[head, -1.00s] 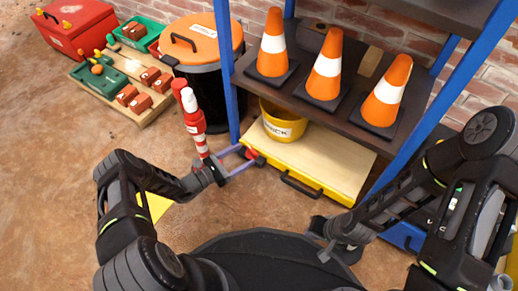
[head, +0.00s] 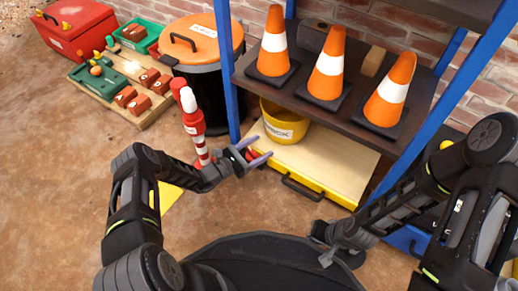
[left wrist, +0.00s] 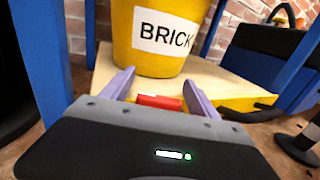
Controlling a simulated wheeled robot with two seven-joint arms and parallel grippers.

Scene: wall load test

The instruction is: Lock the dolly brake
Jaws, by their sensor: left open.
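The dolly (head: 330,170) is a pale wooden deck with a yellow front edge, low under the blue-posted shelf. A yellow bucket labelled BRICK (head: 283,125) stands on it, also seen in the left wrist view (left wrist: 160,38). A red bar (left wrist: 160,101), apparently the brake pedal, is at the deck's near left corner. My left gripper (head: 260,153) is open, its two purple fingers on either side of the red bar in the left wrist view (left wrist: 159,85). I cannot tell whether they touch it. My right gripper (head: 328,245) is low near my base, its fingers unclear.
Orange cones (head: 327,70) stand on the shelf board (head: 340,103) above the dolly. A red-and-white post (head: 194,125) stands close to my left forearm. A black bin with an orange lid (head: 200,42) is behind it. Open floor lies to the left.

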